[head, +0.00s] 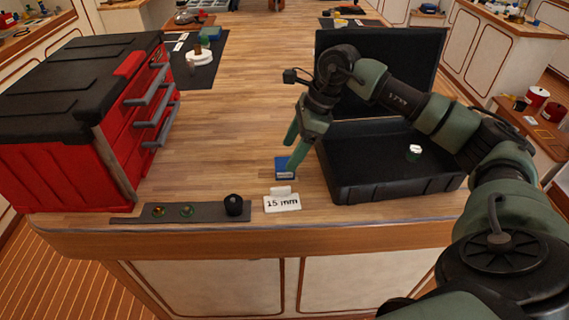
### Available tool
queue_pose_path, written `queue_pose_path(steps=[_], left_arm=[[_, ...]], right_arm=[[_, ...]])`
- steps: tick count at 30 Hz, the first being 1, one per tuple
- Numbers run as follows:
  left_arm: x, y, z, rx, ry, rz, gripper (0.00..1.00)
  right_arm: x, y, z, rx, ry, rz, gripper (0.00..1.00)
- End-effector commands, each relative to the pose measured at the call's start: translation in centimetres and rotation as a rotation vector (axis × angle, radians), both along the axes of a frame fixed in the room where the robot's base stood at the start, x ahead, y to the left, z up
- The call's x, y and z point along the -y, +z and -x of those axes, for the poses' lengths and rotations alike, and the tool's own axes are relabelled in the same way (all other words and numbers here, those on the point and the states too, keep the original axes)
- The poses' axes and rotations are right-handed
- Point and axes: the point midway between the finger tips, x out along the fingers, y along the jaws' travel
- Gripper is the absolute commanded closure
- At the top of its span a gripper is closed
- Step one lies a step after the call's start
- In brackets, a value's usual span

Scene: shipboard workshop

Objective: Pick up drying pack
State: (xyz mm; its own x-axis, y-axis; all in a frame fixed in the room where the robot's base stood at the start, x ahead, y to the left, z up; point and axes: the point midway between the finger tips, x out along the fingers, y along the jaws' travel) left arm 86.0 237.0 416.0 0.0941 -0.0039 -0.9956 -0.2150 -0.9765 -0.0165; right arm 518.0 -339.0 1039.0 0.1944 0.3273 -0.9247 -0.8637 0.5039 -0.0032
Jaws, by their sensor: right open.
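A small blue pack with a white lower face (281,164), which looks like the drying pack, lies on the wooden bench (250,110) behind the "15 mm" label and left of the black case. My right gripper (290,152) comes in from the right and points down, with its green fingers spread apart. One fingertip is at the right side of the pack and partly covers it; I cannot tell whether it touches. The other finger is farther up and to the left. Nothing is between the fingers. My left gripper is not in view.
An open black case (345,180) holds a small white and green item (414,152). A red toolbox (55,170) stands at left. A grey strip (210,211) with a black knob (234,205) and the "15 mm" label (283,203) lie along the front edge. The bench middle is clear.

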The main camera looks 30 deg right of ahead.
Motion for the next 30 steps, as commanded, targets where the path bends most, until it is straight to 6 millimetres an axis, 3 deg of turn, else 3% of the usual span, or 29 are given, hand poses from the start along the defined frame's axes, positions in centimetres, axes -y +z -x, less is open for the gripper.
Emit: queue_pose_path(steps=[3,6,12,18,19,26,30], left_arm=[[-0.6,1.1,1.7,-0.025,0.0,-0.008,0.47],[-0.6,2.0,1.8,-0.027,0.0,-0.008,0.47],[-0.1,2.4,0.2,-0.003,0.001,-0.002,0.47],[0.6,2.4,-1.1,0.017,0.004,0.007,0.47],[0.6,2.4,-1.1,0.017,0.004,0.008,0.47],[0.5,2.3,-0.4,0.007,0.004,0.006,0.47],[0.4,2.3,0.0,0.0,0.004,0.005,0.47]], right_arm=[[-0.5,-1.2,-0.2,-0.004,-0.001,-0.001,0.29],[-1.0,-2.7,-0.4,-0.004,0.0,-0.001,0.29],[-1.6,-4.7,-0.9,-0.001,-0.001,-0.002,0.29],[-1.6,-4.9,-0.9,0.001,0.0,-0.002,0.29],[-1.6,-4.9,-0.9,0.001,0.0,-0.002,0.32],[-1.6,-4.8,-1.0,0.001,-0.001,-0.001,0.96],[-1.6,-4.8,-1.0,0.002,0.0,-0.001,0.97]])
